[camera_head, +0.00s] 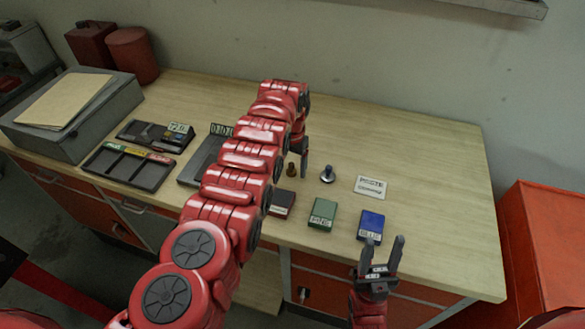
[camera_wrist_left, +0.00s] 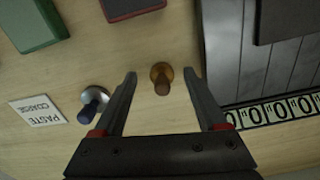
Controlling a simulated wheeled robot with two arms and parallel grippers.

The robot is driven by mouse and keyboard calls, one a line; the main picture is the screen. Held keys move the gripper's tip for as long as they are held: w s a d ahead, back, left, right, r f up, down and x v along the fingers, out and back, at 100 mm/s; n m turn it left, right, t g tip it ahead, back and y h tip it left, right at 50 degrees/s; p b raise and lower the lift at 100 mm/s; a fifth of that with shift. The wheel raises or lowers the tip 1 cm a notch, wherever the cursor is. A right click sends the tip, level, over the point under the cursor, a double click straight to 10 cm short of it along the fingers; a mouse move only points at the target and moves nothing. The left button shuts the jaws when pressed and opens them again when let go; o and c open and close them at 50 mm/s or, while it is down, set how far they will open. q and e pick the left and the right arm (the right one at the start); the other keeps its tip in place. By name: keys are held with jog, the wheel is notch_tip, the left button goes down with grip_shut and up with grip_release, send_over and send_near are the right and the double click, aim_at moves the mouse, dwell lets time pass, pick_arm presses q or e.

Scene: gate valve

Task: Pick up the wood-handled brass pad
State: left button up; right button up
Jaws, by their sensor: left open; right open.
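The brass pad (camera_head: 291,170) with a wood handle stands upright on the bench, partly hidden beside my left arm. In the left wrist view the pad (camera_wrist_left: 162,80) shows brown wood over a brass base, between the fingertips. My left gripper (camera_wrist_left: 160,74) is open, one finger on each side of the pad, with a visible gap to both. In the head view one dark finger of my left gripper (camera_head: 303,160) shows just right of the pad. My right gripper (camera_head: 381,252) is open and empty near the bench's front edge.
A blue-handled silver pad (camera_head: 327,174) stands close by, just outside one left finger. A paste card (camera_head: 371,187), green box (camera_head: 322,212), blue box (camera_head: 370,226) and dark red box (camera_head: 283,203) lie nearby. A grey plate with number tiles (camera_wrist_left: 272,112) is beside the other finger.

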pick_arm(q)
jog(key=shift+w+f, duration=0.15)
jog(key=shift+w, duration=0.1)
jog(key=shift+s, duration=0.15)
jog(key=c, duration=0.7)
grip_shut()
jog(key=shift+r, duration=0.25)
